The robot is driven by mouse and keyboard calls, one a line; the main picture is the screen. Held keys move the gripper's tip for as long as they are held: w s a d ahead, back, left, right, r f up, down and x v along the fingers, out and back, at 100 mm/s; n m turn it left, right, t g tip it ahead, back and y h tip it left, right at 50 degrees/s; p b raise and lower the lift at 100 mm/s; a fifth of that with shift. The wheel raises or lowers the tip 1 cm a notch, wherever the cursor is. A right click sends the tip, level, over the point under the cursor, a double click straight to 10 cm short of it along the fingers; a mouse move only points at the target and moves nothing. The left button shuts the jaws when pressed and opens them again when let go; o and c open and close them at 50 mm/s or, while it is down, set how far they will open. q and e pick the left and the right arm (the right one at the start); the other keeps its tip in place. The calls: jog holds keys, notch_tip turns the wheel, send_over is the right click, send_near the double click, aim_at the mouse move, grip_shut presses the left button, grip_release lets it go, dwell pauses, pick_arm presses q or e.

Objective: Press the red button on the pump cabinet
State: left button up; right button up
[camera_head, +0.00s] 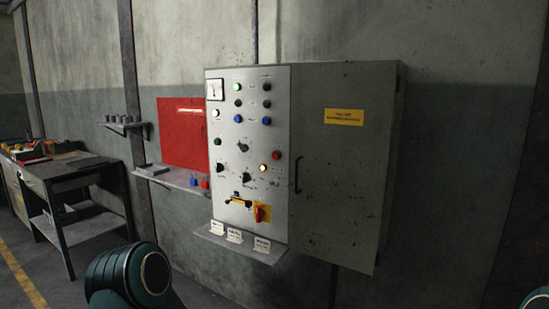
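The grey pump cabinet (340,175) hangs on the wall in the middle of the head view. Its light control panel (225,160) is on the left side and carries several round buttons and lamps, knobs and a gauge (215,90). A small red button (276,155) sits at the panel's right edge, beside a lit yellow lamp (263,168). A red rotary switch (259,213) on a yellow plate is lower down. Neither gripper is in view. Parts of my arms show at the bottom edge, apart from the cabinet.
A small shelf (240,246) with white cards juts out below the panel. A red board (183,135) and a ledge with padlocks (193,182) are to its left. A workbench (75,170) stands far left. The cabinet door has a handle (298,173).

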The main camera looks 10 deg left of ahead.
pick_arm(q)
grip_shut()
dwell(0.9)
